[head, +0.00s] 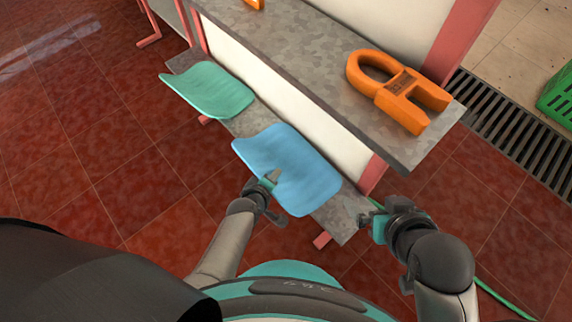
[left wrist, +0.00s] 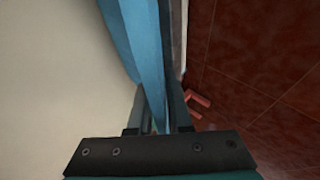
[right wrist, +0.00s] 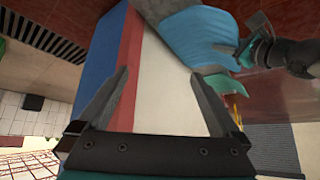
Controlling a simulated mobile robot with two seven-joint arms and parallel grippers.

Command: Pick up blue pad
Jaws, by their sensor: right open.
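The blue pad (head: 288,168) is a curved sheet on the low grey shelf, its near edge sticking out past the shelf. My left gripper (head: 271,177) is at the pad's near edge. In the left wrist view the pad (left wrist: 138,45) runs between the two close-set fingers (left wrist: 158,115), which appear shut on it. My right gripper (head: 366,218) is open and empty by the shelf's right end, apart from the pad. In the right wrist view its spread fingers (right wrist: 158,95) have nothing between them, and the pad (right wrist: 193,38) shows beyond.
A green pad (head: 210,90) lies on the same low shelf (head: 335,222), further left. An orange clamp-shaped object (head: 398,90) lies on the upper grey shelf (head: 310,62), which overhangs near my right arm. A green crate (head: 558,97) stands at the far right. The red tiled floor on the left is clear.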

